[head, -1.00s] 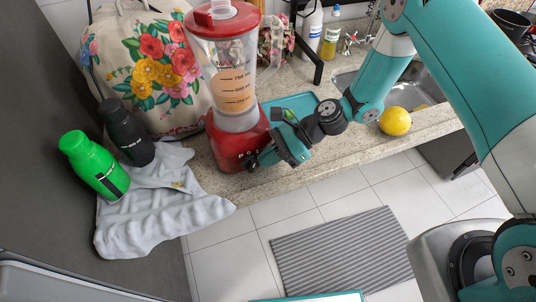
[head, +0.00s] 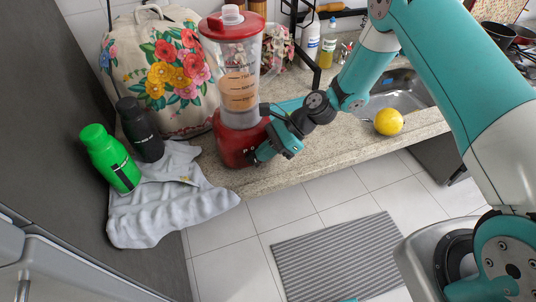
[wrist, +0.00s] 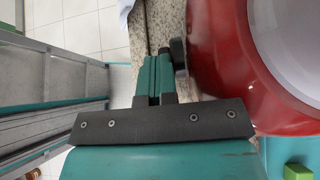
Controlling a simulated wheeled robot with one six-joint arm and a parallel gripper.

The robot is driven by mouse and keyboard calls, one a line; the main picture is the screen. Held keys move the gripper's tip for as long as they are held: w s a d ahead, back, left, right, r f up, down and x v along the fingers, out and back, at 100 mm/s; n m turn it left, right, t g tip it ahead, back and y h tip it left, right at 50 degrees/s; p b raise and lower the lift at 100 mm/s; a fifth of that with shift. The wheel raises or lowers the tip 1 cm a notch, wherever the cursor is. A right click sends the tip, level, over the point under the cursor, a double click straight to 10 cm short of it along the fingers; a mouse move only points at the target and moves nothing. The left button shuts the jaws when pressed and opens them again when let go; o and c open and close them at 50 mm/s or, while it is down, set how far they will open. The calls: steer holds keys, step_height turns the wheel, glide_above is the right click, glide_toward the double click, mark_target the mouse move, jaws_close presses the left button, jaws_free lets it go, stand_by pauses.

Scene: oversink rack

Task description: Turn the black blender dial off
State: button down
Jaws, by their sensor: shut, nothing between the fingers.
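The blender stands on the counter, with a red base (head: 232,148), a clear jug (head: 240,85) of orange liquid and a red lid. In the wrist view the red base (wrist: 215,75) fills the right side. The black dial (wrist: 179,55) sticks out from its side. My gripper (wrist: 160,52) is shut and empty. Its fingertips are right beside the dial; I cannot tell if they touch it. In the head view my gripper (head: 260,156) is at the front right of the base and mostly hides the dial.
Left of the blender are a green bottle (head: 108,160) and a black bottle (head: 140,130), by a grey cloth (head: 165,205). A flowered cover (head: 165,75) stands behind. A lemon (head: 388,122) lies right, near the sink (head: 400,92). The floor in front has a striped mat (head: 335,255).

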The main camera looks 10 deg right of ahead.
steer(key=shift+r, duration=0.1)
steer(key=b+v, duration=0.2)
steer(key=v, duration=1.2)
steer(key=s+a+r+n+h+b, duration=0.1)
steer(key=s+a+r+n+h, duration=0.2)
steer(key=s+r+n, duration=0.45)
steer(key=s+a+r+n+h+b, duration=0.1)
steer(key=s+a+r+n+h, duration=0.1)
steer(key=s+r+n, duration=0.55)
steer(key=s+d+n+t+h, duration=0.1)
steer(key=s+n, duration=0.6)
steer(key=s, duration=0.2)
steer(key=shift+d+n+t+b, duration=0.25)
steer(key=shift+n+t+b, duration=0.1)
steer(key=shift+n+t, duration=0.05)
steer(key=shift+r, duration=0.1)
